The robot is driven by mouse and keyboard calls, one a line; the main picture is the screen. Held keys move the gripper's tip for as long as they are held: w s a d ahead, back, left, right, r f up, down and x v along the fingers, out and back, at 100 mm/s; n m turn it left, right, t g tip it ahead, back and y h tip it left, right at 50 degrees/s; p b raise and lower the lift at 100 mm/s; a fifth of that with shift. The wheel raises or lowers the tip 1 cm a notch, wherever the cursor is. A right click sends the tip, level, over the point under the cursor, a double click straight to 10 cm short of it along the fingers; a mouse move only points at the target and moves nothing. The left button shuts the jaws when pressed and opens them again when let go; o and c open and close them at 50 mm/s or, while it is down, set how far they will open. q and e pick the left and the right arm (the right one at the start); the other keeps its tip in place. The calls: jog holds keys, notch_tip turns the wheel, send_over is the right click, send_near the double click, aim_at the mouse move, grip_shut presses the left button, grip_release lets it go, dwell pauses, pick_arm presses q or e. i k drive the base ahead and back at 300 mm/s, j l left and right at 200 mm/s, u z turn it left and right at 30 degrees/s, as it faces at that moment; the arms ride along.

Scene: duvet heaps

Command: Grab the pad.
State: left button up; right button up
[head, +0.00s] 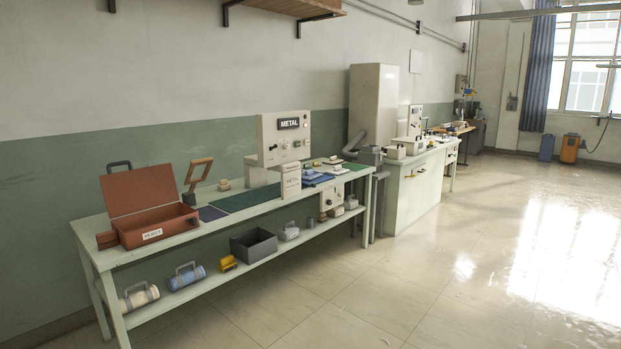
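Several flat items on the long pale bench (150,252) could be the pad, and I cannot tell which one is. A dark blue flat piece (211,213) lies beside the open red box. A dark green mat (246,198) lies to the right of it. A small stack of blue and pale flat pieces (314,176) lies right of the METAL machine, too small to make out clearly. Neither of my grippers is in view.
An open red box (160,226) stands at the bench's left end. The METAL machine (283,137) stands at the back. The lower shelf holds cylinders (188,276) and a dark grey bin (254,245). The tiled floor (430,270) in front is clear.

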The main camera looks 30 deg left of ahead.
aim_at(309, 175)
jog(key=i+j+u, duration=0.15)
jog(key=i+u, duration=0.2)
jog(key=i, duration=1.6)
jog(key=i+j+u, duration=0.15)
jog(key=i, duration=1.05)
jog(key=i+l, duration=0.1)
jog(key=i, duration=1.05)
jog(key=i+u, duration=0.15)
jog(key=i, duration=1)
jog(key=i+l+u, duration=0.1)
jog(key=i+u, duration=0.3)
jog(key=i+l+u, duration=0.2)
jog(key=u, duration=0.2)
jog(key=i+l+u, duration=0.6)
jog(key=u, duration=0.2)
jog(key=l, duration=0.1)
